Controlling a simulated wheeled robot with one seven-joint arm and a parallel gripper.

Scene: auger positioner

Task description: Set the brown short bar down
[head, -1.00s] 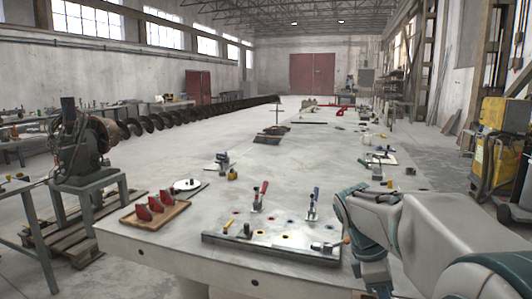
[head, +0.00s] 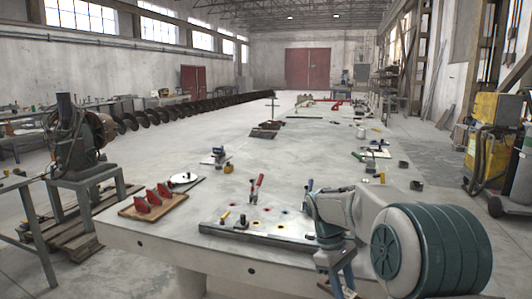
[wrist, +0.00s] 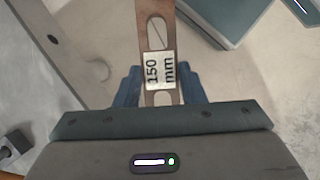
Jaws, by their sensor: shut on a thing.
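The brown short bar (wrist: 155,30) shows in the wrist view, with long slots and a white label reading "150 mm". My gripper (wrist: 158,88) is shut on it; the blue fingers stand on either side of the labelled part. The bar's far end runs out of the top of the wrist view. In the head view my gripper (head: 345,284) hangs low at the front edge of the pale table (head: 180,240). The bar is too small there to make out clearly.
A metal fixture plate (head: 225,229) with a red-handled clamp (head: 256,188) and coloured holes lies near the table's front. A wooden tray of red pieces (head: 152,202) lies at left. A yellow machine (head: 490,140) stands at right.

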